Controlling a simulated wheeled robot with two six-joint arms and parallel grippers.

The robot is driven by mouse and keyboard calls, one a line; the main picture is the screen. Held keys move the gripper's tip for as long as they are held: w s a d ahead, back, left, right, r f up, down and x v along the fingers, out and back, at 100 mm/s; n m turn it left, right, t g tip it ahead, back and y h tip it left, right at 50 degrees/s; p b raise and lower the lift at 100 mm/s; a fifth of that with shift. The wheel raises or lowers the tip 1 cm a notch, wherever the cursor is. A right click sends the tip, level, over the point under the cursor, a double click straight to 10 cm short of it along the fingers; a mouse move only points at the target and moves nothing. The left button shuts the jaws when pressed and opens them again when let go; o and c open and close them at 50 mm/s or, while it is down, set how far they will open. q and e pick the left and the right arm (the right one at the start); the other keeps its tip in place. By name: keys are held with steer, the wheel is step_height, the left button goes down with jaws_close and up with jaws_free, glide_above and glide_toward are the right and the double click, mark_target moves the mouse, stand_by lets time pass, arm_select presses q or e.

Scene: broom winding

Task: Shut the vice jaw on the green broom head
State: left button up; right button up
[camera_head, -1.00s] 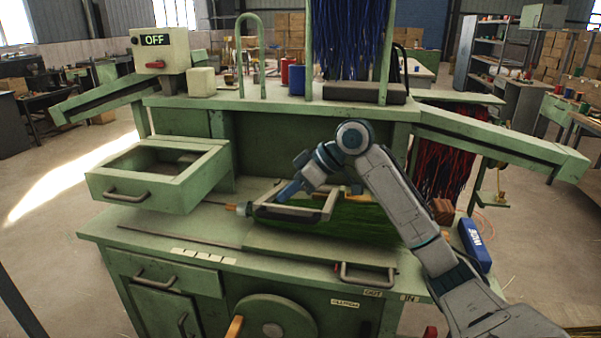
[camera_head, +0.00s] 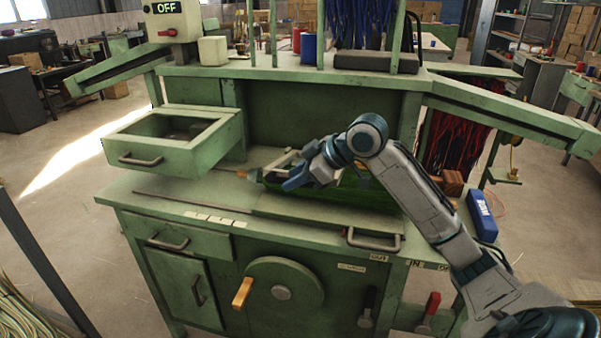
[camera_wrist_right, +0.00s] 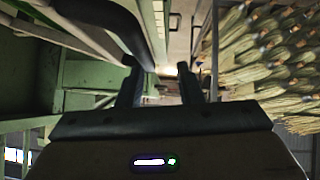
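The green broom head (camera_head: 365,196) lies on the bench top, its green bristles partly hidden behind my right arm. The vice jaw (camera_head: 282,162), a pale frame at the left end of the broom head, is mostly hidden by my right gripper. My right gripper (camera_head: 290,180) is over the front of the jaw, pointing left. In the right wrist view its two fingers (camera_wrist_right: 162,72) stand apart with nothing visible between them. Whether it touches the jaw, and how far the jaw is closed, I cannot tell. My left gripper is not in view.
An open drawer (camera_head: 165,138) juts out left of the jaw. A front handle (camera_head: 373,240) and a crank wheel (camera_head: 284,292) are below. A blue block (camera_head: 482,214) sits right of my arm. In the wrist view, a dark curved bar (camera_wrist_right: 105,22) passes close by the left finger.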

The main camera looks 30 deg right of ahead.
steer(key=o, duration=0.3)
steer(key=f, duration=0.1)
steer(key=s+f+g, duration=0.1)
steer(key=f, duration=0.1)
steer(key=shift+s+a+f, duration=0.15)
steer(key=shift+a+f, duration=0.15)
steer(key=f, duration=0.2)
steer(key=f+b, duration=0.1)
steer(key=f, duration=0.1)
steer(key=shift+w, duration=0.4)
jaws_close()
arm_select(q)
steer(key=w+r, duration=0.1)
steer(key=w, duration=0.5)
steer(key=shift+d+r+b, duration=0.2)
steer(key=shift+b, duration=0.25)
arm_select(e)
steer(key=shift+w+f+t+h, duration=0.15)
steer(key=shift+f+t+h, duration=0.35)
steer(key=shift+f, duration=0.4)
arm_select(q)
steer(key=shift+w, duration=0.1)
arm_select(e)
steer(key=shift+r+n, duration=0.1)
steer(key=shift+n, duration=0.2)
steer(key=shift+d, duration=0.2)
